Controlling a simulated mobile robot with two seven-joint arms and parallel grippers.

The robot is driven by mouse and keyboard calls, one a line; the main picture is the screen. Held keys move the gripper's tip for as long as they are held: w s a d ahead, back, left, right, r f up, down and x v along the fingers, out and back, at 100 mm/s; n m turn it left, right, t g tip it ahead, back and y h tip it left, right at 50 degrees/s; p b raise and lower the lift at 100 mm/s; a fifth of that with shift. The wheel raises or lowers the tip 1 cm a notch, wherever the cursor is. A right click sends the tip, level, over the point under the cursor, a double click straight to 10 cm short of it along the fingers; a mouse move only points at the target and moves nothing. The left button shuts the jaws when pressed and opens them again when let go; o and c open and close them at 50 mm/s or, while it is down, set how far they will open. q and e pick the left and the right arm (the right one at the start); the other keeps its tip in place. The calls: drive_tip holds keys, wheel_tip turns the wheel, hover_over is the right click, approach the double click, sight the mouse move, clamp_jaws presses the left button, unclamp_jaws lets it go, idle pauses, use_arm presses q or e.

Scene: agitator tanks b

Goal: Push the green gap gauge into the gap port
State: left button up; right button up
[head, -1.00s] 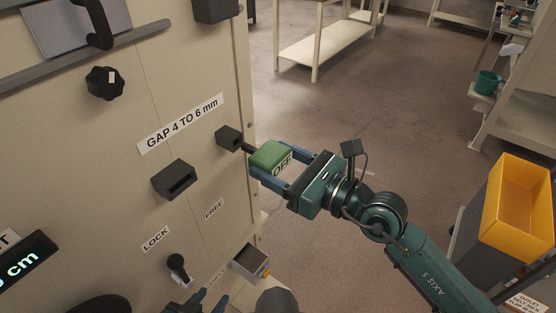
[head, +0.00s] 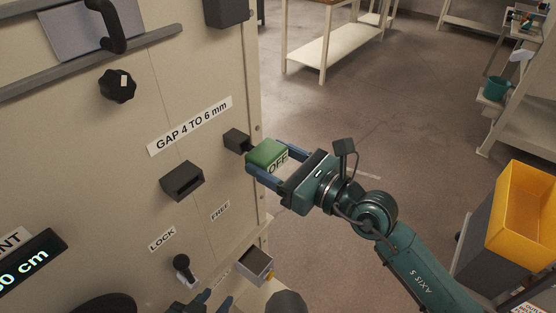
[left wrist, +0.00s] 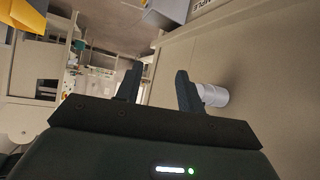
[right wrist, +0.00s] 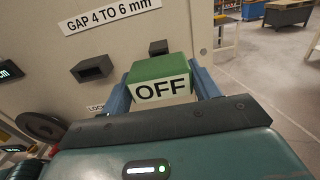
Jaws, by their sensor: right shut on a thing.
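The green gap gauge (head: 267,152) has a white face marked OFF. My right gripper (head: 265,158) is shut on it, one finger on each side; this also shows in the right wrist view (right wrist: 160,78). A short dark piece joins the gauge's panel side to a small black box (head: 236,140) on the panel. Whether it is inside the box is hard to tell. A larger black slotted box (head: 182,181) sits to the left, below the GAP 4 TO 6 mm label (head: 189,126). My left gripper (head: 214,301) is open and empty low by the panel; its fingers stand apart in the left wrist view (left wrist: 158,72).
A lever (head: 184,268) sits below the LOCK label. A grey open box (head: 255,265) juts from the panel below my right gripper. A black knob (head: 118,86) is at upper left. A yellow bin (head: 520,215) stands at right.

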drive_tip(key=shift+x, duration=1.3)
drive_tip(key=o, duration=1.5)
